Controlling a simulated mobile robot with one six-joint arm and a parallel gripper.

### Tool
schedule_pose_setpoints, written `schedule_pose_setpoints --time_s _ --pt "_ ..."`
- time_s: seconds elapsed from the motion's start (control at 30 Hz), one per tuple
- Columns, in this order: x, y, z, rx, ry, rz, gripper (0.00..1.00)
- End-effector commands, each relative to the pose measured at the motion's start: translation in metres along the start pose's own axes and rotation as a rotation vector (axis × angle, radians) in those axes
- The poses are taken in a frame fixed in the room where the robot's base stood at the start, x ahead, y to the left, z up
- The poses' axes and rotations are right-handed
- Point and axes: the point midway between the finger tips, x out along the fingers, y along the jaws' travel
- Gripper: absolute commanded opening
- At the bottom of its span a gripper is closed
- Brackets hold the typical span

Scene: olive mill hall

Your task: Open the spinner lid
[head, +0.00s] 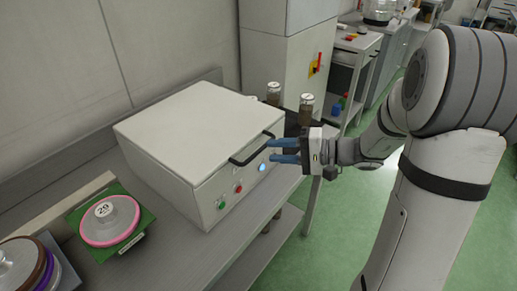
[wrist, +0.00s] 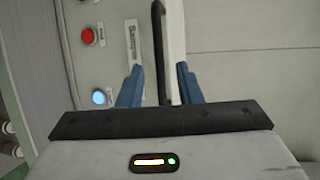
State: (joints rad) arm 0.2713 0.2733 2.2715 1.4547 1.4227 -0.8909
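The spinner is a white box (head: 195,180) on the bench, with its flat lid (head: 200,120) closed. A black bar handle (head: 252,154) sits at the lid's front edge. My gripper (head: 271,150), with blue fingers, is at the front of the spinner by the handle. In the wrist view my gripper (wrist: 158,82) is open, and the handle (wrist: 159,45) runs between the two fingers with a gap to each side. A red button (wrist: 90,37) and a lit blue button (wrist: 99,97) show on the front panel in the wrist view.
A green tray (head: 140,219) with a pink-rimmed disc labelled 29 (head: 112,215) lies left of the spinner. More discs are at the lower left. Two brown-filled jars (head: 306,104) stand behind my gripper. Green floor (head: 300,240) is clear at right.

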Motion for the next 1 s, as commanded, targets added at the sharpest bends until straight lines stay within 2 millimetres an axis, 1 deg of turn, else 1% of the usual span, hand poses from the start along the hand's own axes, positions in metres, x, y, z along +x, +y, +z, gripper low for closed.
schedule_pose_setpoints --time_s 0.03,0.1,0.3,0.43,0.7,1.0 --pt "0.010 -0.001 0.001 0.002 -0.004 0.001 0.32" --pt "0.021 -0.001 0.001 0.003 -0.005 0.001 0.32" --pt "0.046 0.000 0.001 0.002 -0.002 0.002 0.32" --pt "0.052 0.001 0.001 0.002 -0.001 0.003 0.32" --pt "0.053 0.001 0.000 0.002 0.001 0.003 0.31" --pt "0.053 0.001 0.000 0.002 0.001 0.003 0.06"
